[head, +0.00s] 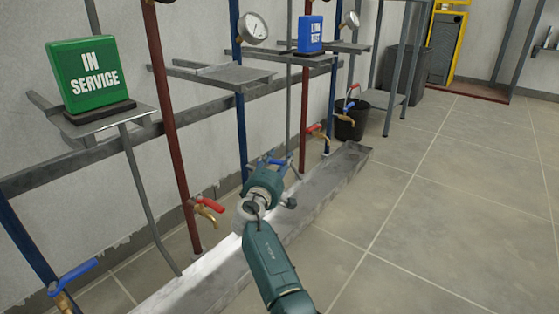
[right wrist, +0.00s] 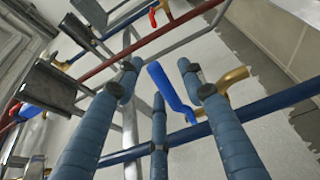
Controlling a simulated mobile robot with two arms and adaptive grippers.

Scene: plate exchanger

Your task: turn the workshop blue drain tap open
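A blue tap handle (right wrist: 172,92) with a brass body (right wrist: 228,79) shows in the right wrist view, on a blue pipe (right wrist: 285,98). My right gripper (right wrist: 158,72) is open. Its fingers are spread, and the blue handle lies in the gap between them, with no clear grip on it. In the head view the right gripper (head: 273,165) is above the drain trough, at a blue handle (head: 278,161) that it partly hides. Another blue-handled tap (head: 74,274) is at the lower left. My left gripper is not in view.
A metal trough (head: 325,190) runs along the floor below the pipes. Red-handled taps (head: 208,206) sit on red pipes (head: 163,110). A green IN SERVICE sign (head: 87,76) and a blue sign (head: 310,33) stand on shelves. A black bucket (head: 352,122) is behind. Floor at right is clear.

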